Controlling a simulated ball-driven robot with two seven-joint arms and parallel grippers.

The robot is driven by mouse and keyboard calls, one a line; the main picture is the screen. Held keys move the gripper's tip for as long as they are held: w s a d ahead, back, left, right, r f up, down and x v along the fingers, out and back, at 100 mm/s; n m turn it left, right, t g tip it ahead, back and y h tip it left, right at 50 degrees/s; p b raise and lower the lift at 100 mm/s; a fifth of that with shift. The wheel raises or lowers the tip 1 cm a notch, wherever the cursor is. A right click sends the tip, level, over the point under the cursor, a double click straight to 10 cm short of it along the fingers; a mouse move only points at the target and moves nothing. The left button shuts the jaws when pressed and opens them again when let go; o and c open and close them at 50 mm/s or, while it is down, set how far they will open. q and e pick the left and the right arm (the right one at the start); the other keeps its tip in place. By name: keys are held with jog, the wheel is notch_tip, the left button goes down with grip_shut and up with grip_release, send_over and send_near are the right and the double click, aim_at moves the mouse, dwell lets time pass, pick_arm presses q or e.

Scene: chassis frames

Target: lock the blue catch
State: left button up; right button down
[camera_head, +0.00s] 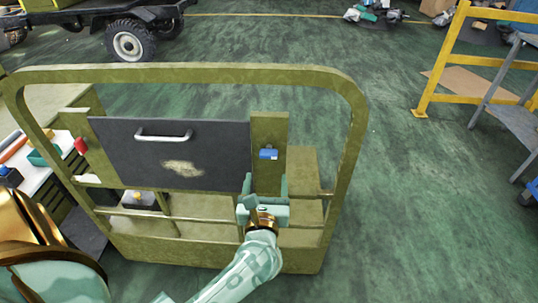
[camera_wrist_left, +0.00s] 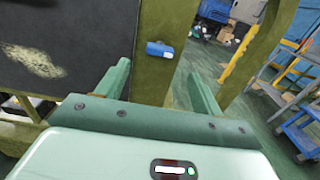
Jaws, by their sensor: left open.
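The blue catch (camera_head: 268,154) is a small blue block on the olive post at the right edge of the dark panel (camera_head: 170,150). The panel carries a light horizontal handle (camera_head: 163,135). In the left wrist view the blue catch (camera_wrist_left: 158,49) shows ahead, between the two fingers and beyond their tips. My left gripper (camera_head: 263,183) is open and empty, just below the catch in the head view; it also shows in the left wrist view (camera_wrist_left: 162,78). The gripper appears apart from the catch. My right gripper is not in view.
An olive tubular frame (camera_head: 356,120) surrounds the panel, with a lower rail and boxes behind it. A yellow barrier (camera_head: 440,70) and grey steps (camera_head: 505,85) stand at the right. A wheeled vehicle (camera_head: 130,42) is behind. Green floor right of the frame is clear.

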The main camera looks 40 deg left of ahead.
aim_at(268, 157)
pick_arm(q)
jog(key=b+x, duration=0.1)
jog(key=x, duration=0.9)
jog(key=shift+w+a, duration=0.15)
jog(key=shift+w, duration=0.15)
jog(key=c, duration=1)
